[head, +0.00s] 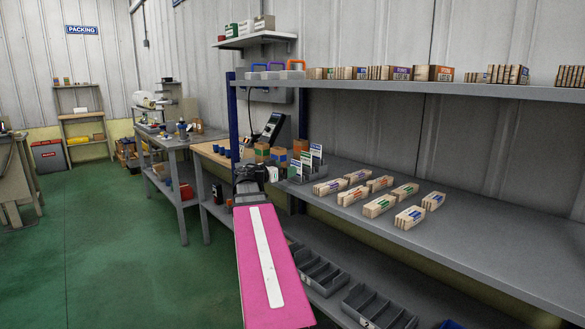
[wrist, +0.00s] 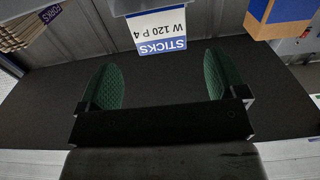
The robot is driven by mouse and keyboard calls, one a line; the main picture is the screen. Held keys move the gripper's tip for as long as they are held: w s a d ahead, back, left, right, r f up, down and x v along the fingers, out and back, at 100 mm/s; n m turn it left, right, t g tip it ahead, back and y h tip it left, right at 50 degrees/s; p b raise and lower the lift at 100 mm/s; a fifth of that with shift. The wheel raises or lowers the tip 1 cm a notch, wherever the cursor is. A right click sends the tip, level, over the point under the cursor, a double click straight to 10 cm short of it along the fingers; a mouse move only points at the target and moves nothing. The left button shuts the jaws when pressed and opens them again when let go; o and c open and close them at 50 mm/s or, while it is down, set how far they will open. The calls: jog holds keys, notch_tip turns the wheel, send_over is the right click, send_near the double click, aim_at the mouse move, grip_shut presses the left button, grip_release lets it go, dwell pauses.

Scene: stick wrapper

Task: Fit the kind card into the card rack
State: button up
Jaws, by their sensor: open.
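My gripper (wrist: 160,78) is open, its two green-padded fingers wide apart with nothing between them. In the head view my gripper (head: 250,178) is at the front edge of the grey shelf. A white card with a blue "STICKS" band (wrist: 158,30) lies just beyond the fingertips in the wrist view, upside down, reading "W 120 P 4". Its far edge meets a grey piece (wrist: 137,5), cut off by the frame. In the head view, a grey rack (head: 302,174) with several upright cards (head: 316,155) stands just right of the gripper. I cannot tell whether the grey piece is this rack.
Banded stick bundles (head: 380,206) lie on the shelf to the right. Small cardboard boxes (head: 279,155) stand behind the rack. A blue-and-brown box (wrist: 285,12) is at the wrist view's upper right. A blue post (head: 233,120) rises behind my gripper. Grey bins (head: 318,275) sit below.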

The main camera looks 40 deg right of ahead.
jog(key=shift+s+a, duration=0.2)
jog(key=shift+a, duration=2.55)
jog(key=s+a+f+n+y, duration=0.1)
jog(key=a+f+n+y, duration=0.3)
jog(key=a+f, duration=0.55)
jog(key=s+a+f+n+y, duration=0.1)
jog(key=a+f+n+y, duration=0.4)
jog(key=f, duration=0.7)
jog(key=s+a+f+n+y, duration=0.1)
jog(key=a+f+n+y, duration=0.25)
jog(key=a+f, duration=0.55)
jog(key=s+a+f+n+y, duration=0.2)
jog(key=a+f, duration=0.2)
jog(key=a, duration=0.2)
jog(key=s+a+f+n+g+y, duration=0.1)
jog(key=s+a+f+n+y, duration=0.1)
jog(key=a+f, duration=0.3)
jog(key=shift+s+a+f+g+y, duration=0.3)
jog(key=shift+s+a+y, duration=0.15)
jog(key=shift+a+y, duration=0.25)
jog(key=shift+d+n, duration=0.1)
jog(key=shift+n, duration=0.15)
